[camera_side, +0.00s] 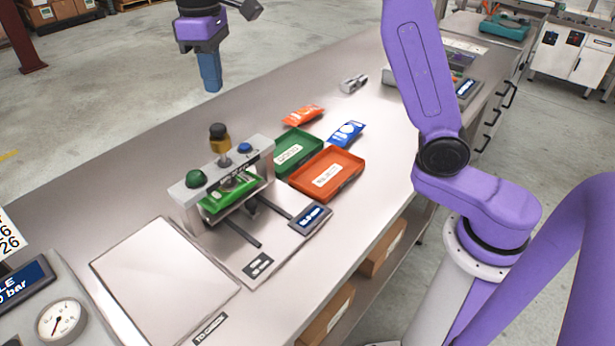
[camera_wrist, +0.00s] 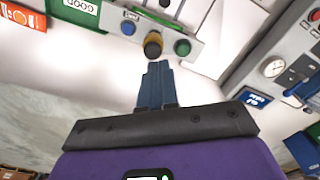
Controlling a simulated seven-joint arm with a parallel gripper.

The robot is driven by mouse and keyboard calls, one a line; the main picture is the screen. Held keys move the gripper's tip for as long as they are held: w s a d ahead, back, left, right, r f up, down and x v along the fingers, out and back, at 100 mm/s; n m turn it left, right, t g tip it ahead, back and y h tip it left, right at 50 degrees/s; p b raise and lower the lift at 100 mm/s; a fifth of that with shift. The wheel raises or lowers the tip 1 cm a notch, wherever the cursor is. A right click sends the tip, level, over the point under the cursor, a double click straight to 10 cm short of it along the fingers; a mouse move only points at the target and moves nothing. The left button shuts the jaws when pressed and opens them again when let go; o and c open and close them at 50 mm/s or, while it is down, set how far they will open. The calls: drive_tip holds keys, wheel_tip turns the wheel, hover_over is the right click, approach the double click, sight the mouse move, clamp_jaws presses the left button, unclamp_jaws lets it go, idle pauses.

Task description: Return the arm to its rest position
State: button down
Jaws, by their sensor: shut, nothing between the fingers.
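My gripper (camera_side: 210,86) is in the air at the upper left of the side view, above the far edge of the bench. Its blue fingers are shut with nothing between them. In the wrist view the shut fingers (camera_wrist: 158,70) point toward a yellow and black knob (camera_wrist: 153,45) on the bench device. The purple arm reaches up out of the top of the side view.
The grey device (camera_side: 240,172) on the bench holds a green packet (camera_side: 232,192). Green (camera_side: 296,158) and red (camera_side: 338,176) trays stand beside it, with orange (camera_side: 303,115) and blue (camera_side: 347,133) packets behind. A gauge box (camera_side: 75,318) is at lower left. The air around my gripper is clear.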

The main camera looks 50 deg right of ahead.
drive_tip(key=s+d+f+n, duration=0.2)
drive_tip(key=s+d+f, duration=0.2)
drive_tip(key=s, duration=0.7)
drive_tip(key=s+d+f+n, duration=0.2)
drive_tip(key=s+d+f, duration=0.2)
drive_tip(key=s, duration=0.7)
drive_tip(key=s+d+f+n, duration=0.2)
drive_tip(key=s+d+f, duration=0.2)
drive_tip(key=s, duration=0.7)
drive_tip(key=shift+f, duration=0.6)
drive_tip(key=shift+w+d, duration=0.1)
idle(1.6)
